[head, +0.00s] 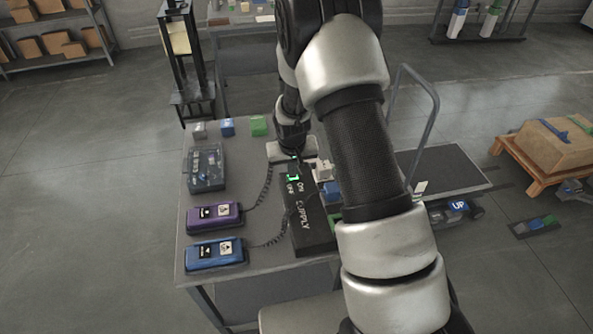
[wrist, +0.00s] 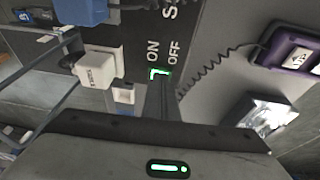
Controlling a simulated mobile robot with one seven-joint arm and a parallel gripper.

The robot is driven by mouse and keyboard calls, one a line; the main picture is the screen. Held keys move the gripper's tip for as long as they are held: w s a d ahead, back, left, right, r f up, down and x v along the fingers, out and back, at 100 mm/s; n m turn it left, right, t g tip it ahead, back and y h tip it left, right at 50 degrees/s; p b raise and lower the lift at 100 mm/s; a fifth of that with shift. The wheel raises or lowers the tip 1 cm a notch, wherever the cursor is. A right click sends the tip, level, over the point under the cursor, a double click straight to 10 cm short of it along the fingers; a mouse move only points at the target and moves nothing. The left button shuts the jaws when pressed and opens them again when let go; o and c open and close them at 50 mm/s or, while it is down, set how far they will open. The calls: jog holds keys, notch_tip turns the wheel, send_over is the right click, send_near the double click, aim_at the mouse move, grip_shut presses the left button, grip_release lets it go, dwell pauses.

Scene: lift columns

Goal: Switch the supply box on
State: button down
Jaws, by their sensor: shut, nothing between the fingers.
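The black supply box (head: 312,228) lies on the grey table, with SUPPLY, ON and OFF lettered on its top. Its switch (head: 294,177) glows green beside the ON and OFF labels. In the wrist view the lit switch (wrist: 158,74) shows as a green angled outline next to both labels. Which way the lever is tipped is too small to tell. My gripper (head: 297,168) is shut and empty, at the far end of the box close to the switch. In the wrist view its narrow fingers (wrist: 166,94) point at the switch; whether they touch it is unclear.
White (wrist: 100,68) and blue (wrist: 85,12) plugs sit along one side of the box. Purple (head: 214,217) and blue (head: 215,253) handsets with coiled cords lie left of it. A clear-topped case (head: 206,167) and small coloured blocks stand further back. My arm hides the table's right part.

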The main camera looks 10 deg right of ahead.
jog(key=shift+r, duration=0.5)
notch_tip(320, 180, up, 12)
jog(key=s+d+p, duration=0.1)
jog(key=s+d, duration=0.1)
jog(key=s, duration=0.1)
jog(key=shift+d+r, duration=0.25)
jog(key=shift+d, duration=0.1)
